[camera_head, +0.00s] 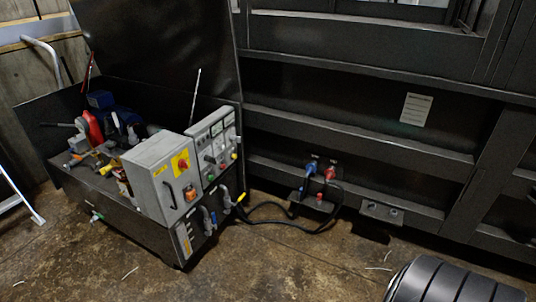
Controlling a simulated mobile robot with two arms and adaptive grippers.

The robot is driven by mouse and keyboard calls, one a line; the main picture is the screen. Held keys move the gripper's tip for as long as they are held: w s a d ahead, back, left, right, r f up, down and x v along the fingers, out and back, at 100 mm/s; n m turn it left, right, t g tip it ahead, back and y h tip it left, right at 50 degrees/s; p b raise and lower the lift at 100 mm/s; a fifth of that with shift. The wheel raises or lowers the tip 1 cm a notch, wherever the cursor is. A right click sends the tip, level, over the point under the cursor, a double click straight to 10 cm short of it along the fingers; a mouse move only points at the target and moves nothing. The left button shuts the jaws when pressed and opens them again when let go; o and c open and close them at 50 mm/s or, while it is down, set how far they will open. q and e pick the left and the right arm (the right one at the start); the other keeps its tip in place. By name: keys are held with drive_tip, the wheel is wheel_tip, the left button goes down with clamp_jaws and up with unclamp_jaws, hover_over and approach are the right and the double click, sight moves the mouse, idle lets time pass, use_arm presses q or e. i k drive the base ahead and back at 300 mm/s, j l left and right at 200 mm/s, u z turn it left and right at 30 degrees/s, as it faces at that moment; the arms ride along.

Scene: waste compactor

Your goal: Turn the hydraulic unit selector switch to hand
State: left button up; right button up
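The hydraulic unit (140,223) is a dark open-topped box at the left, with its lid (160,45) raised. At its front right corner stands a grey control cabinet (150,195) with a red rotary switch on a yellow plate (181,162) and an orange control (190,193). Beside it, a grey panel (197,138) carries gauges and several small knobs, one of them dark (210,159). The labels are too small to read, so I cannot tell which is the selector switch or its position.
A dark ribbed rounded part (455,284) fills the bottom right corner. Black cables (285,221) run from the unit to blue and red connectors (329,173) on the dark compactor wall (350,118). The concrete floor (290,270) in front is mostly clear. A ladder-like white frame (20,195) stands at far left.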

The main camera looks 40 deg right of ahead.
sight(209, 159)
drive_tip(key=z, duration=0.95)
drive_tip(key=i+l, duration=0.5)
